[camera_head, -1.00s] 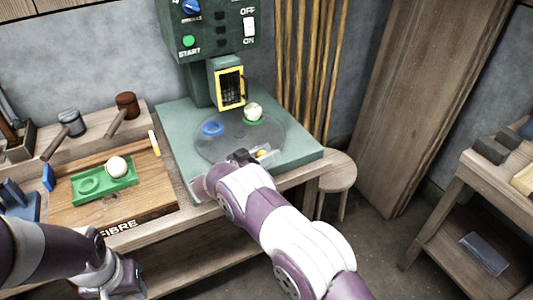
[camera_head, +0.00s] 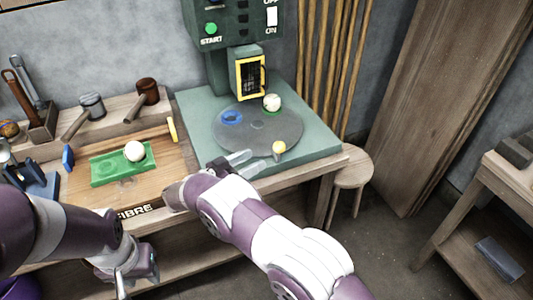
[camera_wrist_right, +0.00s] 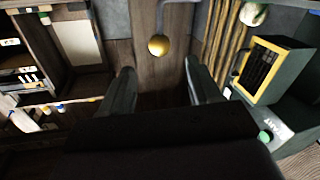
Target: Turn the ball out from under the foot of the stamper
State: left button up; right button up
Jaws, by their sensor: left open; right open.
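The stamper (camera_head: 221,72) is a green machine with a yellow-framed front (camera_head: 251,78) above a grey round turntable (camera_head: 262,132). A cream ball (camera_head: 272,102) sits in a green-rimmed pocket at the turntable's back right, in the picture just right of the yellow frame's lower end. A blue pocket (camera_head: 231,117) at the left is empty. A yellow knob (camera_head: 278,147) stands at the turntable's front edge. My right gripper (camera_head: 247,164) is open and empty, left of the knob; in the right wrist view the knob (camera_wrist_right: 158,45) shows beyond its fingertips. My left gripper (camera_head: 136,280) is open, low at the left.
A second white ball (camera_head: 134,151) sits in a green tray (camera_head: 112,167) on the wooden bench, with mallets (camera_head: 147,90) behind. A stool (camera_head: 352,175) stands right of the stamper's table. Wooden poles (camera_head: 325,60) lean behind it.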

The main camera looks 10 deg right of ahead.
jog(key=shift+s+a, duration=0.2)
jog(key=shift+a, duration=0.2)
